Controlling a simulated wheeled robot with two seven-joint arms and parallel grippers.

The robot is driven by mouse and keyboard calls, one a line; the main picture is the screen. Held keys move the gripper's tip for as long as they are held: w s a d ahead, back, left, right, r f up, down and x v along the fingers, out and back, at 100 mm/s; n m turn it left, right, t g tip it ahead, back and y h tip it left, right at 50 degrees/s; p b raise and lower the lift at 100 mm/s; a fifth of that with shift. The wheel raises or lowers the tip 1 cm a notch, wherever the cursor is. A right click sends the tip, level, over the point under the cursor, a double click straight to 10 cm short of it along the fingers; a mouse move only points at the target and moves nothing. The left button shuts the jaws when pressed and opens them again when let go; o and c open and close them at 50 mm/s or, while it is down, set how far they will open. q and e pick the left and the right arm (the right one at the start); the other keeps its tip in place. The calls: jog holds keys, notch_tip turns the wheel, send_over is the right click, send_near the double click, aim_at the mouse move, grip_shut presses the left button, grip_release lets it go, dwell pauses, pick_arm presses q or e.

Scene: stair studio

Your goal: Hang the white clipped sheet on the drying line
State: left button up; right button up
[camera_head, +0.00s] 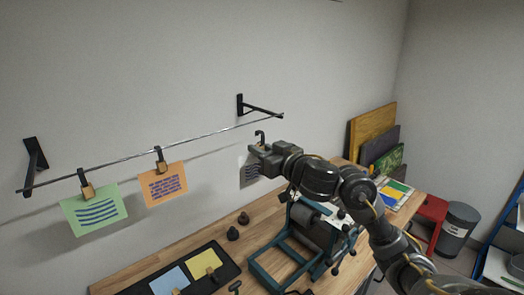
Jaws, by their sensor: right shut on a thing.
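The drying line (203,136) is a thin metal rod between two black wall brackets. My right gripper (256,152) is shut on the clip of the white sheet, just below the line's right part. A dark hook (260,133) sticks up above the jaws; in the picture its top is a little under the line, apart from it. The white sheet (248,173) with dark stripes hangs below the jaws, partly hidden by the gripper and looking grey in shade. The clip body is mostly hidden by the jaws. My left gripper is not in view.
A green sheet (96,211) and an orange sheet (163,185) hang on the line by brass clips, left of my gripper. The line between the orange sheet and right bracket (260,107) is free. Below, a wooden bench holds a teal press (300,245) and a dark tray (232,268).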

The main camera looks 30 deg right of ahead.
jog(key=shift+w+a, duration=0.2)
jog(key=shift+w, duration=0.6)
jog(key=w+a+b, duration=0.1)
jog(key=w+b, duration=0.5)
jog(key=w, duration=0.5)
jog(key=shift+w+a+b, duration=0.15)
jog(key=shift+a+b, duration=0.15)
dwell(0.4)
dwell(0.4)
jog(key=shift+p, duration=0.7)
dwell(0.9)
jog(key=shift+f, duration=1)
dwell(1.2)
jog(key=o, duration=0.8)
